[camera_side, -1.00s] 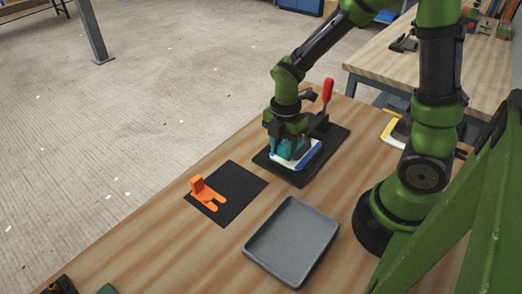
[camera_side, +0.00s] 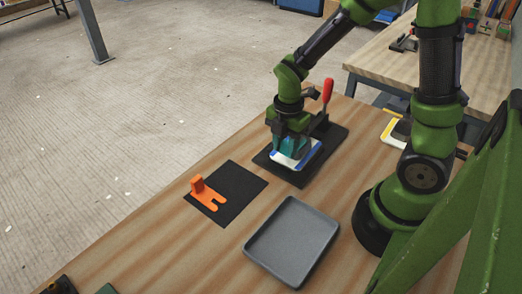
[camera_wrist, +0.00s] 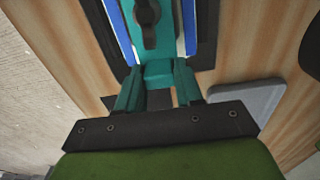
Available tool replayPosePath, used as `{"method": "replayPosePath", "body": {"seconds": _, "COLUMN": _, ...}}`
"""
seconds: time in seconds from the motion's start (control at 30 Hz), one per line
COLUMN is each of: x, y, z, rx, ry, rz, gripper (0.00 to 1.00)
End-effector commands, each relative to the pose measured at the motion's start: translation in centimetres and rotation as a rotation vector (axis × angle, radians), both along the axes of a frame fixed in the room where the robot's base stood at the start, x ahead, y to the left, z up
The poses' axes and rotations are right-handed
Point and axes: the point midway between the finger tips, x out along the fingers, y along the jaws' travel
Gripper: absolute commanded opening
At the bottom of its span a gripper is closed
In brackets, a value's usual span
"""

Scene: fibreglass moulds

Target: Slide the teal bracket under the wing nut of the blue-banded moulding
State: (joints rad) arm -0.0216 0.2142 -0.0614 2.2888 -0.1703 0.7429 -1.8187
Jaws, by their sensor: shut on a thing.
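The blue-banded moulding (camera_side: 293,160) sits on a black base plate; its blue bands (camera_wrist: 190,25) flank the wing nut in the wrist view. The dark wing nut (camera_wrist: 147,22) lies near the top of the wrist view. My gripper (camera_side: 289,141) is shut on the teal bracket (camera_wrist: 158,73), gripping its near end between both fingers. The bracket's forward part lies over the moulding between the bands, with teal showing on both sides of the wing nut. Whether it lies fully under the nut cannot be told. In the side view my gripper hides most of the bracket.
An orange forked bracket (camera_side: 207,195) lies on a black mat (camera_side: 238,190) to the left. A grey tray (camera_side: 291,243) stands in front. A red-handled clamp (camera_side: 327,91) rises behind the moulding. A yellow-and-white piece (camera_side: 393,132) lies to the right.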

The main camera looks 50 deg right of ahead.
Motion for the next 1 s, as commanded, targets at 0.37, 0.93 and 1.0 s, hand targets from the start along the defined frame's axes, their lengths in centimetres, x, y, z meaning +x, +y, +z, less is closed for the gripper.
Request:
{"method": "replayPosePath", "body": {"seconds": 0.37, "x": 0.01, "y": -0.46, "z": -0.02, "rx": 0.000, "ry": 0.000, "rz": 0.001, "gripper": 0.04}}
{"method": "replayPosePath", "body": {"seconds": 0.93, "x": 0.00, "y": -0.47, "z": -0.12, "rx": 0.000, "ry": 0.000, "rz": 0.000, "gripper": 0.42}}
{"method": "replayPosePath", "body": {"seconds": 1.0, "x": 0.00, "y": -0.47, "z": -0.12, "rx": 0.000, "ry": 0.000, "rz": 0.000, "gripper": 0.53}}
